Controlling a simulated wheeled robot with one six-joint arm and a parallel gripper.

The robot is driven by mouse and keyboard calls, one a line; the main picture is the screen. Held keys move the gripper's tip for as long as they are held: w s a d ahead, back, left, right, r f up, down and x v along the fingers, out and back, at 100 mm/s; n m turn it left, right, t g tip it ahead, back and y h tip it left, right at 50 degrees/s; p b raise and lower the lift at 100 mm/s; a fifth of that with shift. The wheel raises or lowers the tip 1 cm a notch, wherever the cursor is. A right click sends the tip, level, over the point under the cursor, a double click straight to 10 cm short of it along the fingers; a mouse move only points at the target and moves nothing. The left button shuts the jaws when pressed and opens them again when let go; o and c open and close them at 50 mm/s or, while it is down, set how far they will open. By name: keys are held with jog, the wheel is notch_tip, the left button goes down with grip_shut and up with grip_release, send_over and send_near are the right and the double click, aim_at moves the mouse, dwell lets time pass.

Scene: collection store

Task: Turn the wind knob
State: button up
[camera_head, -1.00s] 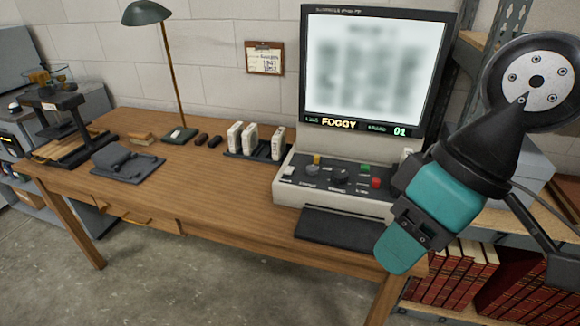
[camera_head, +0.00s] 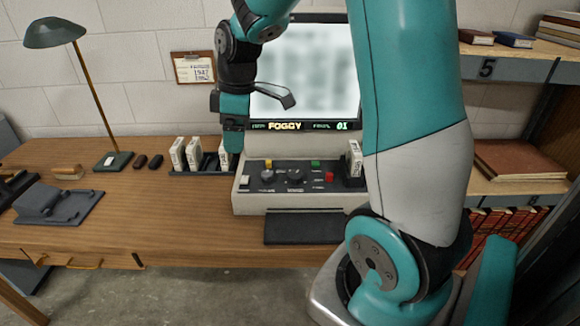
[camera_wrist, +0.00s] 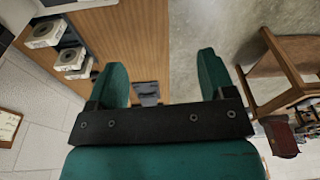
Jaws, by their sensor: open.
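The reader (camera_head: 245,205) stands on the wooden table, with a blurred screen (camera_head: 310,75) showing FOGGY and 01 below it. Its panel has two dark knobs, a left knob (camera_head: 267,175) and a middle knob (camera_head: 295,177). Their labels are too small to read, so I cannot tell which is the wind knob. My gripper (camera_head: 233,152) is at the reader's upper left edge in the head view, left of both knobs and apart from them. In the wrist view its two teal fingers (camera_wrist: 162,75) are spread with nothing between them; no knob shows there.
White boxes (camera_head: 193,150) stand in a dark rack just left of my gripper; they also show in the wrist view (camera_wrist: 45,34). Yellow, green and red buttons surround the knobs. A white box (camera_head: 354,160) stands at the panel's right. A lamp (camera_head: 55,33) stands further left.

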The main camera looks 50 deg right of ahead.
jog(key=w+d+f+p, duration=0.1)
jog(key=w+d+f, duration=0.15)
jog(key=d, duration=1.15)
jog(key=n+g+h, duration=0.1)
jog(key=n, duration=0.1)
send_over(295, 174)
notch_tip(295, 174, down, 3)
notch_tip(295, 174, down, 16)
jog(key=p, duration=0.3)
jog(key=shift+f, duration=0.6)
jog(key=c, duration=0.9)
